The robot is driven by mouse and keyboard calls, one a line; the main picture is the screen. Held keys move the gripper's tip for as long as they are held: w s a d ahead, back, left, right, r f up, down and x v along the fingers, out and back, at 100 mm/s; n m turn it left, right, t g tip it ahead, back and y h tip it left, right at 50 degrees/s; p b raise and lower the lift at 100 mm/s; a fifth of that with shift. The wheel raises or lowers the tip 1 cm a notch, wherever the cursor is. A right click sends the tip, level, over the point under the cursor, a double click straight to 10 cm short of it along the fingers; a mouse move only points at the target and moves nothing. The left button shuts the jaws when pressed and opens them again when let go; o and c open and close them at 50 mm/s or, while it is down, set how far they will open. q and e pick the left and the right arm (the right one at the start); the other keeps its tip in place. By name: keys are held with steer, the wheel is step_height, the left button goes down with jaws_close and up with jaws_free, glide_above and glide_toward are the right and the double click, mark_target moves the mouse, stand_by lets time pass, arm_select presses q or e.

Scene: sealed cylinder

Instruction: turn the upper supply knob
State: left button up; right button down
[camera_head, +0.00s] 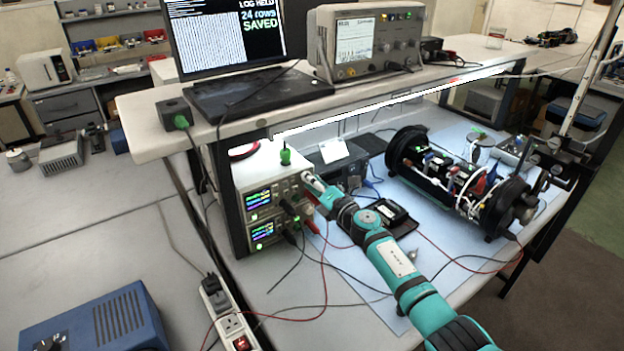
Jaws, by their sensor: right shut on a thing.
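Two bench power supplies are stacked under the shelf, with lit screens facing front. The upper supply (258,198) sits on the lower supply (262,231). My right arm, teal and black, reaches in from the lower right. My right gripper (309,180) is at the right end of the upper supply's front, shut on the upper supply knob. The knob itself is mostly hidden by the fingers, and its turn angle cannot be read. My left gripper is not in view.
Leads plug into the supply fronts just below my right gripper. An opened cylinder (455,180) with wiring lies on the blue mat. The shelf (150,125) overhangs the supplies. A power strip (228,318) lies in front.

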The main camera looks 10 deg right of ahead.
steer(key=shift+f+m, duration=0.2)
steer(key=shift+m, duration=0.5)
steer(key=c, duration=1.3)
jaws_free()
steer(key=shift+c, duration=0.2)
steer(key=shift+s+d+r, duration=0.1)
steer(key=shift+s+d, duration=0.2)
steer(key=shift+s, duration=0.1)
steer(key=v, duration=1.1)
steer(key=shift+s+a, duration=0.1)
